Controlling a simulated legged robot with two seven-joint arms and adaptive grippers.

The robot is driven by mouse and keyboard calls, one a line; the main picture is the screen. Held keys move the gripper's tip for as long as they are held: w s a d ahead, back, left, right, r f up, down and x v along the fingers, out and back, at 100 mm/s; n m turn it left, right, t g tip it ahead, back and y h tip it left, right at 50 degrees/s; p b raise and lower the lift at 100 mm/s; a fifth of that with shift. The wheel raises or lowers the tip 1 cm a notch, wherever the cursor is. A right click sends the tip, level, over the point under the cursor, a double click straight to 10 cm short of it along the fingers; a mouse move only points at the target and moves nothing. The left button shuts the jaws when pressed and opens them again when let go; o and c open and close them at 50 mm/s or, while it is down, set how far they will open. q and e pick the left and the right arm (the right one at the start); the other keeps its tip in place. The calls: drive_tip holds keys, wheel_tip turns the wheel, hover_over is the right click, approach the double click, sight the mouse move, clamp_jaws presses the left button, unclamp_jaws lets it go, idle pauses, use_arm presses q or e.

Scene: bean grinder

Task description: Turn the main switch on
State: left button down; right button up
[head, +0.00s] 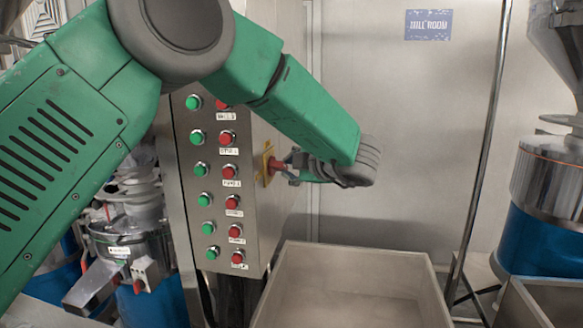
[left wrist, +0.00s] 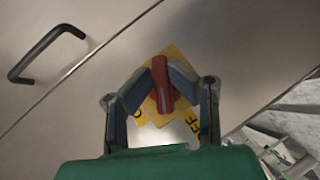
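The main switch is a red handle (left wrist: 162,84) on a yellow plate (left wrist: 176,54) with dark lettering, partly readable as "OFF". In the head view the red handle (head: 280,168) and yellow plate (head: 267,162) are on the right side face of the metal control cabinet (head: 262,225). My left gripper (left wrist: 162,78) has its fingertips on either side of the red handle, closed in against it. In the head view my left gripper (head: 290,166) reaches the switch from the right, and my forearm passes in front of the cabinet's top. My right gripper is not in view.
Green buttons (head: 201,168) and red buttons (head: 229,172) line the cabinet's front. An open bin (head: 352,255) stands below right of the switch. A black handle (left wrist: 45,52) is on the cabinet side. Blue-based machines stand left and right (head: 545,240).

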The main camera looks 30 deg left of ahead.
use_arm(q)
drive_tip(key=shift+s+a+r, duration=0.1)
drive_tip(key=shift+s+a, duration=0.1)
drive_tip(key=shift+a, duration=0.85)
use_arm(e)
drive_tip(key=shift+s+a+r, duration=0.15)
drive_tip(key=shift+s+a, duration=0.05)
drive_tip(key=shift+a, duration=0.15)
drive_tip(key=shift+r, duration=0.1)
